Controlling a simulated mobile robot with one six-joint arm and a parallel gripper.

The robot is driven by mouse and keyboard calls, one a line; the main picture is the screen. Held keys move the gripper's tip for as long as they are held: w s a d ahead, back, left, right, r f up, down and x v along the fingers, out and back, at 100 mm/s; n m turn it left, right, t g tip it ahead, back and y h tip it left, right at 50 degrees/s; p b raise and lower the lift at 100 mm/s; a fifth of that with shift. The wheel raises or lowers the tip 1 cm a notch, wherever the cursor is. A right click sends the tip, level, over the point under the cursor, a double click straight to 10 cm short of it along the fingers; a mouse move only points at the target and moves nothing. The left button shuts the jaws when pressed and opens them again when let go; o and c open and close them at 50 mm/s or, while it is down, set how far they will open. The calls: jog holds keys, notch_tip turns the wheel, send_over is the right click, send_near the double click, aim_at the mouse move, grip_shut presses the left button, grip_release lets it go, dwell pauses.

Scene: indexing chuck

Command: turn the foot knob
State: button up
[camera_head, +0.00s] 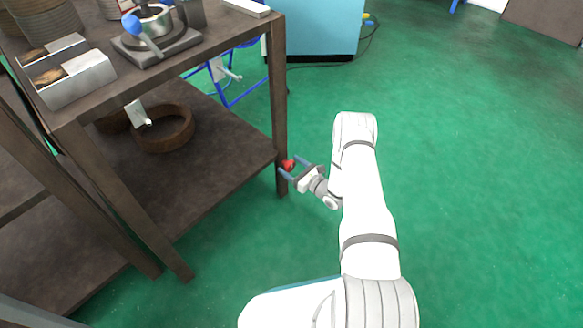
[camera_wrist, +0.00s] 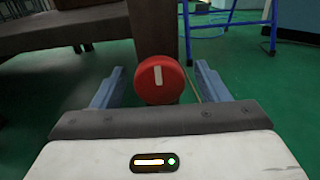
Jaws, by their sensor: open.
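The foot knob (camera_wrist: 160,80) is a round red knob with a white bar mark on its face, the bar standing nearly upright. It sits on the lower part of a dark table leg. In the head view the knob (camera_head: 289,165) shows small, at the front right leg below the lower shelf's corner. My gripper (camera_head: 287,167) is at the knob, its blue-grey fingers spread. In the wrist view my gripper (camera_wrist: 158,84) has one finger on each side of the knob, with a gap on both sides. Touch cannot be seen.
The dark table (camera_head: 215,58) bears a chuck device (camera_head: 155,38) and metal blocks. Its lower shelf (camera_head: 215,150) holds a brown ring (camera_head: 165,130). A blue metal frame (camera_head: 235,95) stands behind. Green floor (camera_head: 480,170) is clear to the right.

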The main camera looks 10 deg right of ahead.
jog(key=shift+w+a, duration=0.35)
jog(key=shift+w, duration=0.1)
jog(key=c, duration=0.9)
jog(key=shift+d, duration=0.3)
jog(key=shift+c, duration=0.4)
jog(key=shift+a+r, duration=0.1)
jog(key=shift+a, duration=0.05)
